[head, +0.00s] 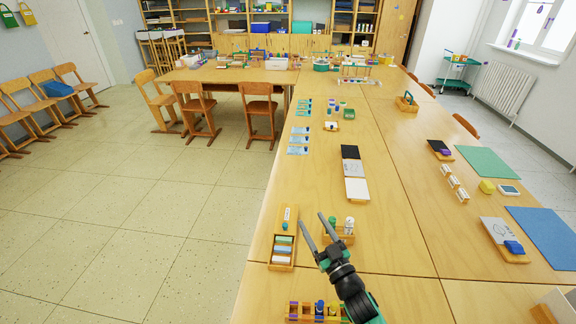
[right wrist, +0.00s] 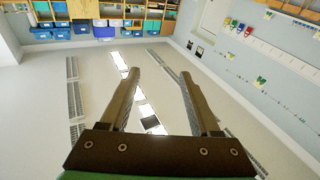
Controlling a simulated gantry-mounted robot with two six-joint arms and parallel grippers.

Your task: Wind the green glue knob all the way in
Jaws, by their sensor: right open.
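A wooden holder (head: 340,238) stands on the table with two small upright sticks in it. Which part is the green glue knob is too small to tell for sure. My right gripper (head: 313,218) is open and empty, just left of the holder, its two fingers apart and pointing up and away. In the right wrist view the open fingers (right wrist: 157,65) have nothing between them; only the far room lies beyond. My left gripper is not in view.
A wooden tray (head: 281,267) with a stick and blocks lies left of the gripper. A rack (head: 306,311) of coloured pieces is at the near edge. White and black boards (head: 357,188) lie beyond the holder. Bare tabletop (head: 400,230) is to the right.

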